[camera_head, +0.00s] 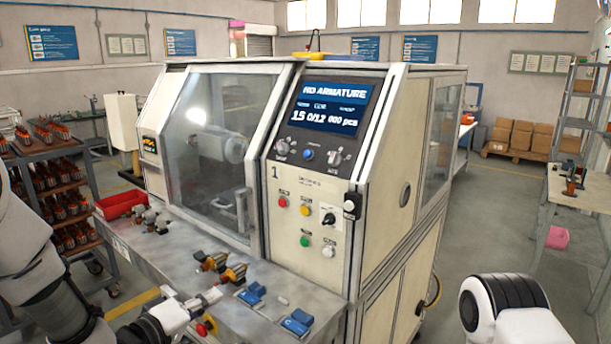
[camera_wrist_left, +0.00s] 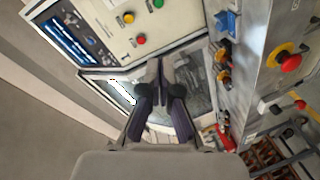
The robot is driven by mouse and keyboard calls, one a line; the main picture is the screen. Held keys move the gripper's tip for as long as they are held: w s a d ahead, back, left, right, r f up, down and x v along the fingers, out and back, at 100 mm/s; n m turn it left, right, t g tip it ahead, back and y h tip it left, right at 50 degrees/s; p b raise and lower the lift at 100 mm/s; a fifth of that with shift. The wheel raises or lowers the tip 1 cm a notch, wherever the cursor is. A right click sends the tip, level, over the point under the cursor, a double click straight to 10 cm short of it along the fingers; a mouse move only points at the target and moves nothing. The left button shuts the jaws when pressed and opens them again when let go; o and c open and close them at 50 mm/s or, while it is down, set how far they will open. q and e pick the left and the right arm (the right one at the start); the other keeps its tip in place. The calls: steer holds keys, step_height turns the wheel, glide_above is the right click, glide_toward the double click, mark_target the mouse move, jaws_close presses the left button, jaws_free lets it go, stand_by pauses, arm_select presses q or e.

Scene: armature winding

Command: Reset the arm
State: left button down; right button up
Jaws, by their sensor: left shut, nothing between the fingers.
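My left gripper (camera_head: 208,298) is low over the front of the machine's ledge, and its tips look close together. In the left wrist view the two dark fingers (camera_wrist_left: 160,88) are shut with nothing between them, with the machine's glass door behind them. The winding machine (camera_head: 330,235) stands in front of me with its door (camera_head: 215,145) closed. Its screen (camera_head: 333,106) reads "NO ARMATURE". Two copper-coloured armatures (camera_head: 222,268) lie on the ledge, apart from the gripper. Only a white and black part of my right arm shows at the lower right; its gripper is out of view.
Blue fixtures (camera_head: 297,322) sit on the ledge (camera_head: 185,268) right of my left gripper. A red emergency button (camera_head: 202,329) is close below it. A red tray (camera_head: 122,204) lies at the ledge's left end. A rack of armatures (camera_head: 55,180) stands at left, a table (camera_head: 580,190) at right.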

arm_select(q)
steer(key=s+f+g+y+b, duration=0.15)
steer(key=s+f, duration=0.25)
steer(key=f, duration=0.6)
steer(key=s+f+g+y+b, duration=0.1)
steer(key=s+f+g+b, duration=0.15)
steer(key=f, duration=0.75)
steer(key=s+f+g+y+b, duration=0.15)
steer(key=s+f, duration=0.25)
steer(key=f, duration=0.6)
steer(key=s+a+f+m+g+y, duration=0.1)
steer(key=s+a+f+m+g, duration=0.1)
steer(key=s+f, duration=0.2)
steer(key=s+a+f+m+g+y, duration=0.1)
steer(key=s+a+f+m+g, duration=0.1)
steer(key=s, duration=0.9)
steer(key=s+a+f+m+g+y+b, duration=0.1)
steer(key=s+a+f+m+g+y, duration=0.1)
steer(key=s+f+g, duration=0.2)
steer(key=s+f, duration=0.2)
steer(key=s, duration=0.1)
steer(key=shift+s+a+f, duration=0.15)
steer(key=shift+a+f, duration=0.1)
steer(key=shift+a, duration=0.05)
arm_select(e)
step_height(320, 180, down, 8)
steer(key=shift+w, duration=0.2)
steer(key=shift+d+r, duration=0.1)
